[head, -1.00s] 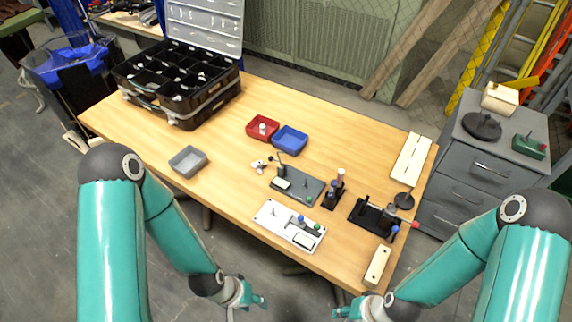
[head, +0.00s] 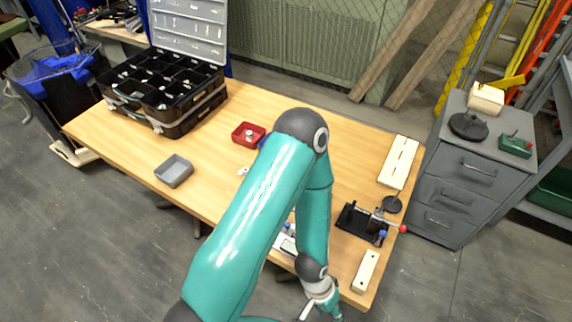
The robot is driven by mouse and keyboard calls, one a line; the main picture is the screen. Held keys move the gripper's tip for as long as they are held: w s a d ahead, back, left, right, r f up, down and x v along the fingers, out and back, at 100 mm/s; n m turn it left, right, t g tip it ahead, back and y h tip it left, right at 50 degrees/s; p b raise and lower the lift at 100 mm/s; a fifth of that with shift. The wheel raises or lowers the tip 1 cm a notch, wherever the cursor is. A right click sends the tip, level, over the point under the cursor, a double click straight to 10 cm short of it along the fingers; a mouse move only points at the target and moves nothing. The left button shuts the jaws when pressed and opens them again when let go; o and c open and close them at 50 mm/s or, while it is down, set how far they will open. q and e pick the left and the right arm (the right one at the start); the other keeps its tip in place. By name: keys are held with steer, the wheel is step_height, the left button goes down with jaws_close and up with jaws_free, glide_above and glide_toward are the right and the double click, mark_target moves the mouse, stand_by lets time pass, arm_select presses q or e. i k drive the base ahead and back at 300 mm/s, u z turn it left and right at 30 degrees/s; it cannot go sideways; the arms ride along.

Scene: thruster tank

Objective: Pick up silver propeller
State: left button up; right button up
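A small silver-white piece (head: 243,171) lies on the table just left of my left arm in the head view. It may be the silver propeller, but it is too small and too covered to be sure. My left arm crosses the middle of the view and hides much of the table centre. My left gripper (head: 322,308) is low at the bottom edge, near the table's front edge and well away from that piece. Its fingers are partly cut off, so its opening is unclear. My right gripper is not in view.
A red bin (head: 248,135) stands behind the arm, with a blue bin mostly hidden. A grey bin (head: 174,171) is at left, an open black case (head: 165,95) at back left. A black fixture (head: 362,222) and cream blocks (head: 398,162) are at right. The left front is clear.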

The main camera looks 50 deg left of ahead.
mark_target(243, 172)
steer(key=u, duration=0.15)
steer(key=i, duration=0.2)
steer(key=z, duration=1.5)
steer(key=k, duration=2.6)
steer(key=u, duration=1)
steer(key=i, duration=1)
steer(key=z, duration=0.05)
